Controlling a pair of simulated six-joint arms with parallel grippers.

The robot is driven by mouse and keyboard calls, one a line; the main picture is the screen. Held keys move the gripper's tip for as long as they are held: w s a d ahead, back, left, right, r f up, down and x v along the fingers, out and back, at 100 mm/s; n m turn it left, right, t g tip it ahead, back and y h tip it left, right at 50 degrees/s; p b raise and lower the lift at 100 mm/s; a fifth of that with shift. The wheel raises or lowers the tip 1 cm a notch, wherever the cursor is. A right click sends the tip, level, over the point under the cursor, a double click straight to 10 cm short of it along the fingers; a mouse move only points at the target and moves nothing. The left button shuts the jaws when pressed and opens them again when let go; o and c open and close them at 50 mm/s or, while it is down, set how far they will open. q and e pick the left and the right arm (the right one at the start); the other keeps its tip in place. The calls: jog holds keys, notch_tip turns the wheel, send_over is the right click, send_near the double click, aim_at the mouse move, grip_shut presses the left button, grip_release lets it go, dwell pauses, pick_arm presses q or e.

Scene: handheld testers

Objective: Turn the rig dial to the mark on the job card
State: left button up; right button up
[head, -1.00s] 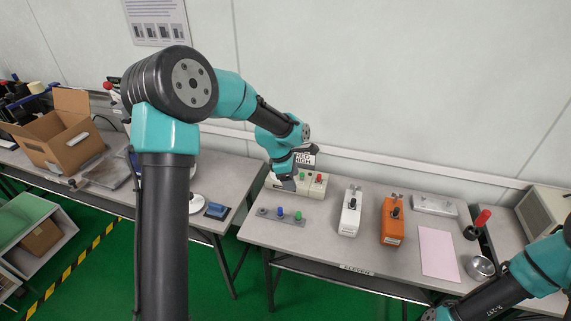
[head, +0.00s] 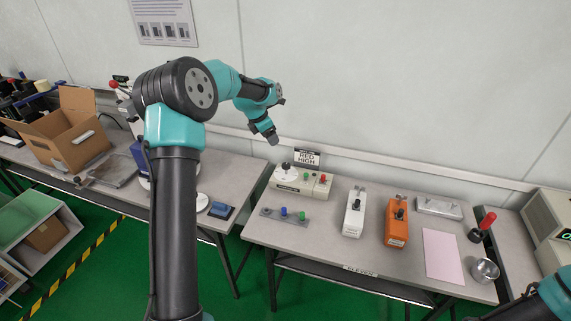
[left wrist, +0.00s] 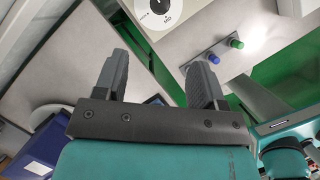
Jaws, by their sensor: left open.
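The rig (head: 312,189) is a beige box at the back of the middle table, with a white round dial (head: 286,169) with a black centre at its left end. The dial (left wrist: 158,14) is at the top of the left wrist view, cut off, with "MID" readable by its rim. The job card (head: 307,158), reading "RED HIGH", stands behind the rig. My left gripper (head: 272,139) is above and left of the dial, apart from it. In the left wrist view its fingers (left wrist: 160,68) are spread and empty. My right gripper is out of frame.
A grey strip with blue and green knobs (head: 284,215) lies before the rig. A white tester (head: 353,216) and an orange tester (head: 396,225) stand to the right. A pink sheet (head: 442,256) and metal bowl (head: 485,270) lie farther right. A cardboard box (head: 75,135) sits left.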

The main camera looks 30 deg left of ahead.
aim_at(286, 164)
pick_arm(q)
jog(key=x, duration=1.6)
jog(key=shift+d+f, duration=0.1)
jog(key=shift+f, duration=0.3)
jog(key=shift+c, duration=0.5)
jog(key=c, duration=0.8)
